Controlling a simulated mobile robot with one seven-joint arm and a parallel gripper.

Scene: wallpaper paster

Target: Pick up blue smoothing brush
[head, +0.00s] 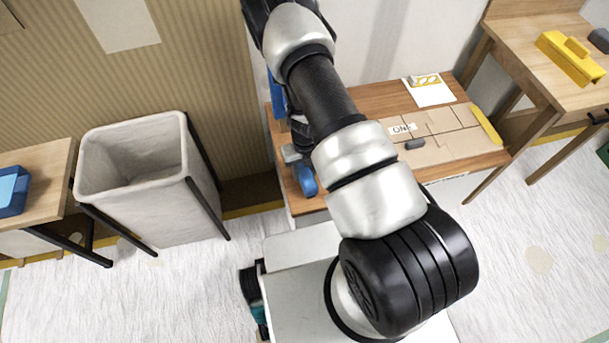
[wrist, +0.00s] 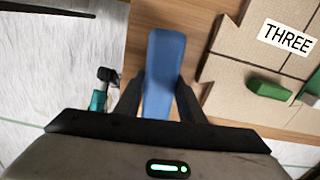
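In the wrist view a long flat blue piece, which I take to be the blue smoothing brush (wrist: 165,62), lies between the two dark fingers of my gripper (wrist: 161,82). One finger is close along each side of it. The wrist view does not show whether the fingers press on it or whether it is clear of the wood below. In the head view a blue end (head: 307,181) shows at the left end of the wooden table (head: 372,98). My arm hides most of the gripper there.
Cardboard pieces with a label (head: 402,128), a small grey block (head: 414,144) and a yellow strip (head: 486,125) lie on the table. A fabric bin (head: 165,215) stands left. Another table (head: 535,60) with a yellow tool (head: 570,58) is at right.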

